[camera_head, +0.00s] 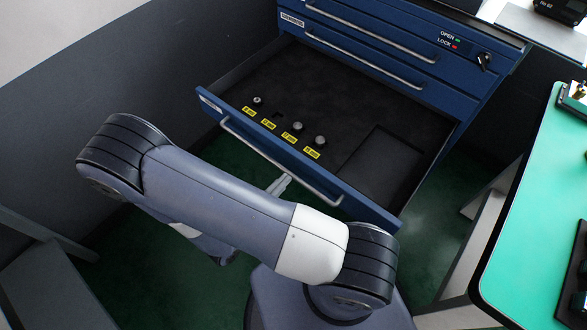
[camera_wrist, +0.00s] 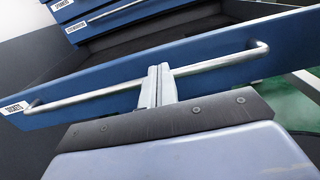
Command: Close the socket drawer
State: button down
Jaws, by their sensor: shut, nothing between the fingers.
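The socket drawer (camera_head: 365,207) is the pulled-out blue drawer of the cabinet, standing far open. Its dark tray holds a few small sockets (camera_head: 296,126) beside yellow size labels; one labelled spot looks empty. A long silver handle (camera_head: 255,152) runs along its front. In the wrist view the drawer front (camera_wrist: 225,50) carries a white label reading SOCKETS, and the handle (camera_wrist: 100,97) crosses behind my fingers. My gripper (camera_head: 280,184) is shut and empty, in front of the drawer near the handle's middle. In the wrist view its fingertips (camera_wrist: 158,70) overlap the handle; contact cannot be told.
Closed blue drawers (camera_head: 385,35) with silver handles sit above, with an OPEN/LOCK switch (camera_head: 484,62) at their right; the green light's label reads OPEN. A green-topped table (camera_head: 530,210) stands at the right. A dark grey wall is on the left. Green floor shows below the drawer.

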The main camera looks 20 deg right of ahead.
aim_at(301, 163)
jog(key=shift+x, duration=2.45)
jog(key=shift+w+d, duration=0.1)
